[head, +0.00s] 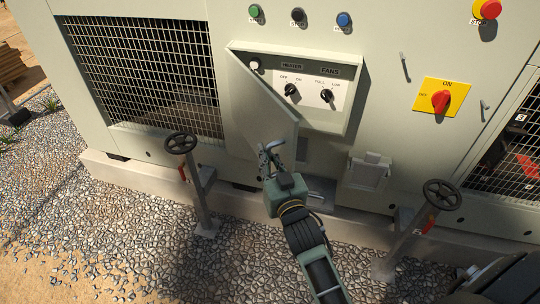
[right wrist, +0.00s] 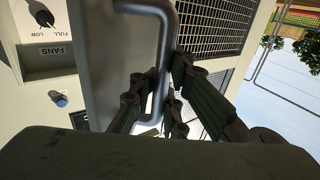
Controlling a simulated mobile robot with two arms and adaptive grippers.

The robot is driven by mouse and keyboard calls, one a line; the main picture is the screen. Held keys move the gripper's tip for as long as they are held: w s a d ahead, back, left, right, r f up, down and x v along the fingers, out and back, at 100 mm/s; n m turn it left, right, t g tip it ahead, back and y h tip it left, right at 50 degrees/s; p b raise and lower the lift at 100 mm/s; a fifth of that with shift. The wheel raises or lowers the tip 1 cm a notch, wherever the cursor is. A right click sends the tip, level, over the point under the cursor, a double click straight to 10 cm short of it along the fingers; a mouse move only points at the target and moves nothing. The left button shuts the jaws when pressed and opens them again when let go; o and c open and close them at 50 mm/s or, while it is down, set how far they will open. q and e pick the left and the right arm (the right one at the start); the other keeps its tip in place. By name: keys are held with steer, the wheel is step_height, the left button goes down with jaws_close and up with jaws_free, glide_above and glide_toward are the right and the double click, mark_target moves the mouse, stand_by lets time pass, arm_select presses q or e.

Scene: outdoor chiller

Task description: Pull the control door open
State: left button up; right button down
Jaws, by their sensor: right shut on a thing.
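The control door (head: 258,105) is a pale panel hinged on its left side, standing ajar from the control box. Behind it the control panel (head: 310,88) shows knobs labelled HEATER and FANS. My right gripper (head: 270,155) is at the door's lower right corner. In the right wrist view the grey bar handle (right wrist: 168,50) of the door passes between the fingers of my right gripper (right wrist: 160,98), which is shut on it. The door's face (right wrist: 105,60) shows beside the handle. My left gripper is not in either view.
Two valve handwheels on posts stand in front, one left (head: 180,143) and one right (head: 441,195). A yellow switch plate with a red knob (head: 441,97) and a small grey box (head: 368,172) are right of the door. Mesh grilles (head: 145,70) flank it. Gravel ground lies in front.

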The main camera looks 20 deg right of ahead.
steer(key=shift+s+d+f, duration=0.1)
steer(key=shift+d+f, duration=0.05)
steer(key=shift+f, duration=0.25)
steer(key=c, duration=2.2)
jaws_free()
steer(key=o, duration=0.4)
steer(key=shift+s+r, duration=0.25)
steer(key=shift+r, duration=0.1)
steer(key=shift+o, duration=0.2)
steer(key=shift+w, duration=0.15)
steer(key=s, duration=1.2)
steer(key=shift+a, duration=0.45)
steer(key=shift+c, duration=0.4)
